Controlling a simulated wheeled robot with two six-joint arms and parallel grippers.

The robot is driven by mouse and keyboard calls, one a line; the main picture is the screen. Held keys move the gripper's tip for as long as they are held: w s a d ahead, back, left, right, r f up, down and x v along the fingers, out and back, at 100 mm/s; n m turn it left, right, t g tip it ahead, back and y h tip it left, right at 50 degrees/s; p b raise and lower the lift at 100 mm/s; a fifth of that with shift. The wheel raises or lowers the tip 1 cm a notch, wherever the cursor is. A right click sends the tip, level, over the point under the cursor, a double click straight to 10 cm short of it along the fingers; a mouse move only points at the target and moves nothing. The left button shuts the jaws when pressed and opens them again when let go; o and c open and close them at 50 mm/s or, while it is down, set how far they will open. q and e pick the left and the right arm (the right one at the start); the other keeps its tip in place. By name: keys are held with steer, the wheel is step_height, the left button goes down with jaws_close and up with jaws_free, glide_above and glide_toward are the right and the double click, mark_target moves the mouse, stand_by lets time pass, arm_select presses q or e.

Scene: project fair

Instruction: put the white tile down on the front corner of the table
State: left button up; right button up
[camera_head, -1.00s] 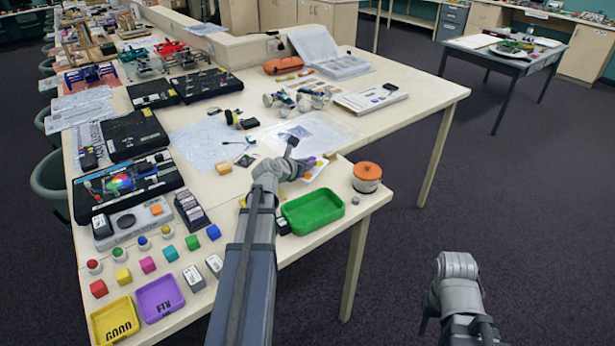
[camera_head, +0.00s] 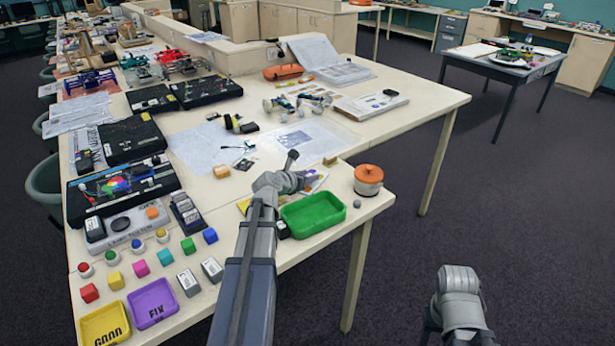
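My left gripper (camera_head: 305,182) is over the table (camera_head: 420,108), just behind the green tray (camera_head: 313,214). Its fingers are largely hidden by its own wrist, so I cannot tell if it is open or holds anything. A white card with coloured spots (camera_head: 318,180) shows beside the fingers, partly covered. I cannot make out a white tile for certain. Two grey-white blocks, one (camera_head: 188,283) left of the other (camera_head: 212,269), stand near the front edge. My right arm hangs beyond the table at the lower right; its fingers are out of frame.
A pot with an orange lid (camera_head: 368,180) stands near the front right corner. Small coloured blocks, a yellow tray (camera_head: 105,324) and a purple tray (camera_head: 154,303) fill the front left. A tan block (camera_head: 330,160) lies behind the gripper. The back right tabletop has bare room.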

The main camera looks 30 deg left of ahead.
arm_select(q)
steer(key=shift+o, duration=0.3)
steer(key=shift+r, duration=0.1)
steer(key=shift+s+r+p, duration=0.25)
steer(key=shift+s+p, duration=0.05)
steer(key=shift+p, duration=0.1)
steer(key=p+v, duration=0.4)
steer(key=v, duration=0.6)
steer(key=shift+s, duration=0.2)
steer(key=shift+s+r+p, duration=0.2)
steer(key=shift+s+p, duration=0.2)
